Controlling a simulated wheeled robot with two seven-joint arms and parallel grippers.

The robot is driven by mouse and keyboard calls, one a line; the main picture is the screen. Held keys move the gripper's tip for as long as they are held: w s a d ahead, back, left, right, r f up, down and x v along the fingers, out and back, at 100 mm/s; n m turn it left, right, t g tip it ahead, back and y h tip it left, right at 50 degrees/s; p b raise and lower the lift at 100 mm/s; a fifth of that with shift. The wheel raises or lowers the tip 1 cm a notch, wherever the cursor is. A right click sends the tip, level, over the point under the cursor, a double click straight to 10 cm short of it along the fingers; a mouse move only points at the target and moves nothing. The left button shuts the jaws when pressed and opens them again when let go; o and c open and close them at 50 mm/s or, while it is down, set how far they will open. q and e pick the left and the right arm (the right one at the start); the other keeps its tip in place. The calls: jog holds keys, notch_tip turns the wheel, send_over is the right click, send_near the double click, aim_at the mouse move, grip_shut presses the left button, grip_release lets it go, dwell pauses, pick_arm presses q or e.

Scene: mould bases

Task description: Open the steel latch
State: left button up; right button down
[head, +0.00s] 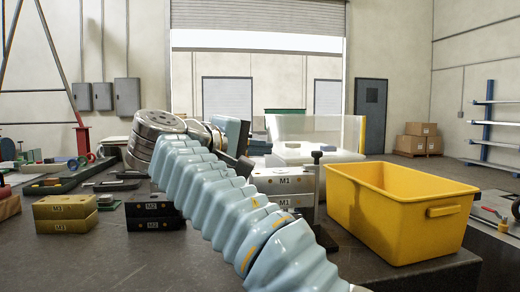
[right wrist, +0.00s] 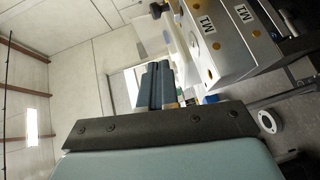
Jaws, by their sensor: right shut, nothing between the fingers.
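My right gripper (head: 236,136) is at the end of my pale blue arm, left of and a little above the steel mould base marked M1 (head: 284,186). In the right wrist view its two blue-grey fingers (right wrist: 157,86) are together with nothing between them. The M1 mould base (right wrist: 216,48) lies to the right of the fingers there, apart from them, with brass-coloured round fittings on its face. I cannot make out the steel latch for certain in either view; my arm hides part of the bench. My left gripper is not in view.
A yellow bin (head: 400,215) stands right of M1, and a black post clamp (head: 317,190) stands between them. The front left of the bench (head: 70,265) is clear.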

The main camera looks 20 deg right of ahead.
jog(key=x, duration=0.6)
jog(key=d, duration=0.2)
jog(key=s+d, duration=0.1)
jog(key=shift+d+f+b, duration=0.15)
jog(key=shift+f+b, duration=0.15)
jog(key=shift+b, duration=0.1)
jog(key=shift+s+d, duration=0.2)
jog(key=shift+d, duration=0.2)
jog(key=s+d+b, duration=0.1)
jog(key=s+d, duration=0.1)
jog(key=d, duration=0.6)
jog(key=shift+d, duration=0.25)
